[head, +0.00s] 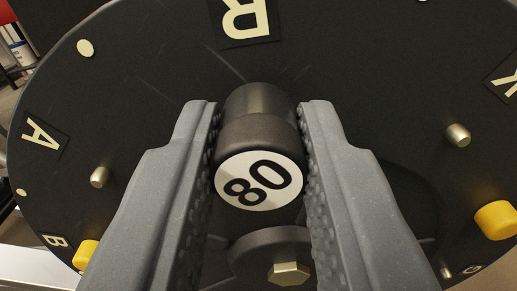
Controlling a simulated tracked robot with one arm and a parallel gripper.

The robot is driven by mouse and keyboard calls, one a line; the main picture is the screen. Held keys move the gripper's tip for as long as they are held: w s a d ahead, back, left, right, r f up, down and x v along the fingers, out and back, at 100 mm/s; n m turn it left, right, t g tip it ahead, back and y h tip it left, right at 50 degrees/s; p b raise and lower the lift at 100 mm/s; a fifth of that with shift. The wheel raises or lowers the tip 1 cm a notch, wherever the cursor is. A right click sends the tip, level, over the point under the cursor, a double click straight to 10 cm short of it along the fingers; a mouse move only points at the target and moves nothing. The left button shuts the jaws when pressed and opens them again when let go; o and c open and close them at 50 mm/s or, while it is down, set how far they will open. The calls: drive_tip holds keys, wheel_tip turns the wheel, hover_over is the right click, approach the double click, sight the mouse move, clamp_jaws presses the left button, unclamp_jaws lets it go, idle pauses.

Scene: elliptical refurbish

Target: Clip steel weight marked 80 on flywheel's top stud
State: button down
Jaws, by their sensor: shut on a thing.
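My gripper (260,125) is shut on a dark steel weight (255,133), with one finger on each side of it. The weight's round white end label (260,181) reads 80, tilted in the picture. Behind it is the large black flywheel disc (330,60). The weight lies in front of the disc below a plate with the letter R (243,18). No stud shows at that place; the weight may cover one. I cannot tell whether the weight touches the disc.
Bare metal studs stick out at left (100,177) and right (459,135). Yellow pieces sit at lower left (86,254) and lower right (495,220). The hub with a hex bolt (289,273) is below the weight, between my fingers.

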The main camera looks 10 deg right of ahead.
drive_tip(key=shift+w+d, duration=0.2)
drive_tip(key=shift+w, duration=0.3)
idle(1.0)
drive_tip(key=c, duration=1.1)
unclamp_jaws()
drive_tip(key=shift+c, duration=0.2)
drive_tip(key=shift+s+a, duration=0.1)
drive_tip(key=p+v, duration=0.3)
drive_tip(key=v, duration=1)
drive_tip(key=shift+s, duration=0.25)
